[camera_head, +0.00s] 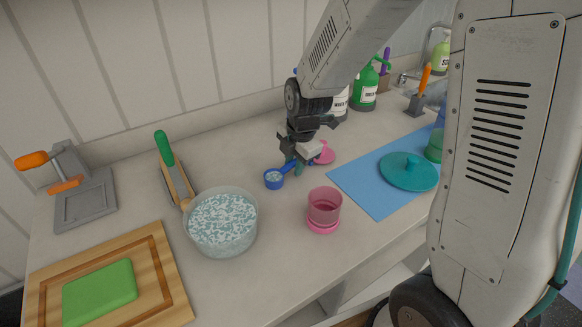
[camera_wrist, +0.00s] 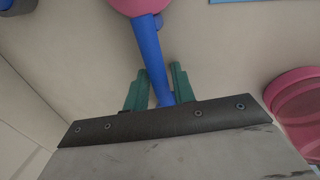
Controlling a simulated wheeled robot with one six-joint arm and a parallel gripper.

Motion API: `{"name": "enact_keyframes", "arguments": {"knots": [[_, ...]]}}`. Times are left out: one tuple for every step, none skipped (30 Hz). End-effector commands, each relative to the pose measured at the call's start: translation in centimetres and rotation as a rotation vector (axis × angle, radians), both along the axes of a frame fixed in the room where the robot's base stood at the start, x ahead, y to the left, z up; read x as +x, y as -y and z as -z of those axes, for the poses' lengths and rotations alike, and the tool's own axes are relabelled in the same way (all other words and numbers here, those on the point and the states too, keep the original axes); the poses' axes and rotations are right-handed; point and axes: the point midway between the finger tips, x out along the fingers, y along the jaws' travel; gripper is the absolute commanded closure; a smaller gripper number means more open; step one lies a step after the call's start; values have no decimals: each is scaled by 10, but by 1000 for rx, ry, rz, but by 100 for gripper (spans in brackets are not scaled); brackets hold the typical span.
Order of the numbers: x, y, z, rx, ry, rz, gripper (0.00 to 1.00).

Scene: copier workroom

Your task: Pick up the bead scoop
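The bead scoop (camera_head: 273,179) is blue and lies on the counter in the head view, its round bowl holding pale beads. Its blue handle runs to the right under my gripper (camera_head: 295,167). In the wrist view the handle (camera_wrist: 151,60) passes between the two green fingers of my gripper (camera_wrist: 160,82). The fingers are apart, with a visible gap on the right side of the handle. The bowl is hidden in the wrist view.
A pink cup (camera_head: 325,206) stands close in front of the scoop. A clear bowl of beads (camera_head: 247,236) and a green-handled tool (camera_head: 165,150) are to the left. A blue mat (camera_head: 366,200) with a teal lid (camera_head: 408,175) lies to the right. Bottles (camera_head: 364,91) stand behind.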

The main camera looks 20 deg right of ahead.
Motion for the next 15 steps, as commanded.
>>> {"name": "enact_keyframes", "arguments": {"knots": [[0,0,2,0,0,0,74],[0,0,2,0,0,0,74],[0,0,2,0,0,0,74],[0,0,2,0,0,0,74],[0,0,2,0,0,0,74],[0,0,2,0,0,0,74],[0,0,2,0,0,0,77],[0,0,1,0,0,-1,86],[0,0,1,0,0,-1,97],[0,0,1,0,0,-1,100],[0,0,1,0,0,-1,100],[0,0,1,0,0,-1,100],[0,0,1,0,0,-1,100],[0,0,1,0,0,-1,100],[0,0,1,0,0,-1,100]]}}
